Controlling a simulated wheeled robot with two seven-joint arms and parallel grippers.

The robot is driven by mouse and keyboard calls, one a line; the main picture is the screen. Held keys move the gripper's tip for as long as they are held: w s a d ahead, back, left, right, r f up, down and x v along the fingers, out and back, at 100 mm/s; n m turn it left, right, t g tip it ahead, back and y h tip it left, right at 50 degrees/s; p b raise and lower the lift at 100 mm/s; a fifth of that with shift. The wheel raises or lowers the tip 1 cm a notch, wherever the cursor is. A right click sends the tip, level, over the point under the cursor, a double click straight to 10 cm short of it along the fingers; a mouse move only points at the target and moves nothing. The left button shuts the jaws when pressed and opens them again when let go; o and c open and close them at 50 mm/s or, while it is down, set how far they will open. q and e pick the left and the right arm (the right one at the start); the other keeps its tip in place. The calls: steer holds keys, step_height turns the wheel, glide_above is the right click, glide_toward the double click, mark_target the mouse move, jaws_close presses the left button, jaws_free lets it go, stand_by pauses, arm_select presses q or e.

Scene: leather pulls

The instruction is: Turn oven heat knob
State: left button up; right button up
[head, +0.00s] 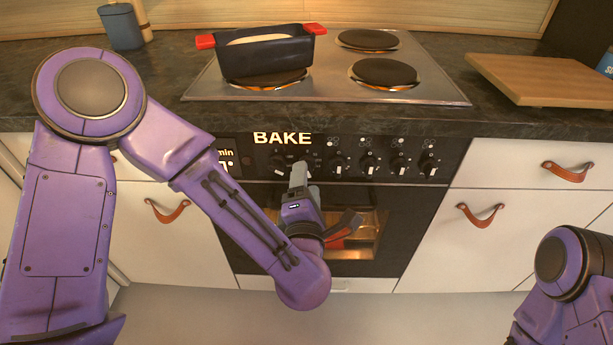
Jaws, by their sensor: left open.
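The oven (400,220) has a black control panel with a row of dark knobs with white marks below the lit word BAKE. A knob (278,163) and another knob (306,160) sit under that word. More knobs (369,163) continue to the right. My left gripper (299,170) points up at the panel, its fingertips right at or just in front of the knobs under BAKE. It is open; contact with a knob cannot be told. My left wrist hides part of the oven door. My right arm shows at the lower right, but its gripper is out of view.
A black pot (268,55) with red handles stands on the stovetop (440,94) above the panel. A wooden board (545,78) lies on the right counter. Leather pulls (480,215) stick out from the white drawers. The floor before the oven is clear.

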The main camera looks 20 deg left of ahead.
mark_target(310, 161)
arm_select(q)
steer(key=x, duration=0.3)
steer(key=shift+w+a, duration=0.1)
steer(key=shift+w, duration=0.2)
steer(key=c, duration=1)
steer(key=shift+r+m+p, duration=0.25)
steer(key=shift+m+p, duration=0.4)
steer(key=shift+m, duration=0.15)
steer(key=shift+f+m, duration=0.2)
steer(key=shift+m, duration=0.6)
steer(key=o, duration=1)
